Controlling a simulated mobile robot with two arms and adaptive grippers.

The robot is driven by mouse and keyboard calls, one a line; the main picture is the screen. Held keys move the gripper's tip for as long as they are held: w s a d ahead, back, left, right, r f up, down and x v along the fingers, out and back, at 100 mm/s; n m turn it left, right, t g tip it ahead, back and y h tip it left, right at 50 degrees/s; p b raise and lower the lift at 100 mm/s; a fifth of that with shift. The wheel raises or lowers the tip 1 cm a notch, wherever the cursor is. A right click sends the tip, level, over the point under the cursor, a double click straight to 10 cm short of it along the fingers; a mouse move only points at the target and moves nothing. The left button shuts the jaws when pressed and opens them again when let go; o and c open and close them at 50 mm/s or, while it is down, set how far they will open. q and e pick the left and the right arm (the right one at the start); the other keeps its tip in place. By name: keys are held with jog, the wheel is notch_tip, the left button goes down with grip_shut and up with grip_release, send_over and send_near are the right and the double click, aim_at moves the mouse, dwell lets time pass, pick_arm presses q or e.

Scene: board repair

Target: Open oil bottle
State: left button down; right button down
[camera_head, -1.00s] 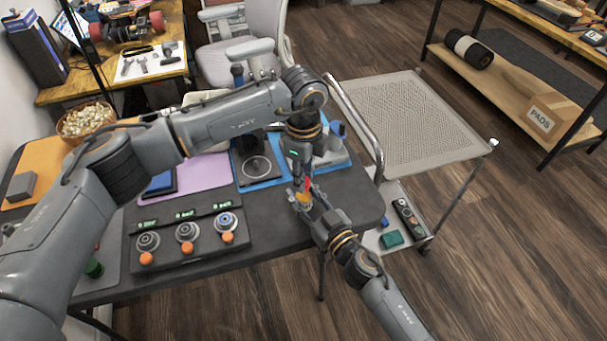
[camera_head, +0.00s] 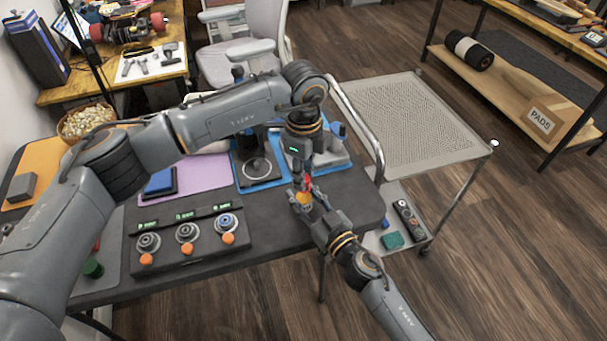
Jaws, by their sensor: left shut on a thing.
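The small oil bottle (camera_head: 304,199), with an orange-yellow body and a red top, is held above the right end of the dark table. My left gripper (camera_head: 303,182) points down from above and is shut on the red top of the bottle. Its fingers are small and dark here and partly hide the top. My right gripper (camera_head: 305,200) comes from the lower right, with its fingers on both sides of the bottle's body. The two grippers almost meet at the bottle.
A dark panel with several knobs and orange buttons (camera_head: 187,241) lies on the table (camera_head: 270,226) to the left of the bottle. A blue mat with devices (camera_head: 258,168) is behind. A cart (camera_head: 415,125) with a curved handle stands to the right.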

pick_arm(q)
jog(key=shift+r, duration=0.55)
jog(key=shift+r, duration=2)
pick_arm(e)
jog(key=c, duration=0.8)
grip_release()
jog(key=v, duration=1.2)
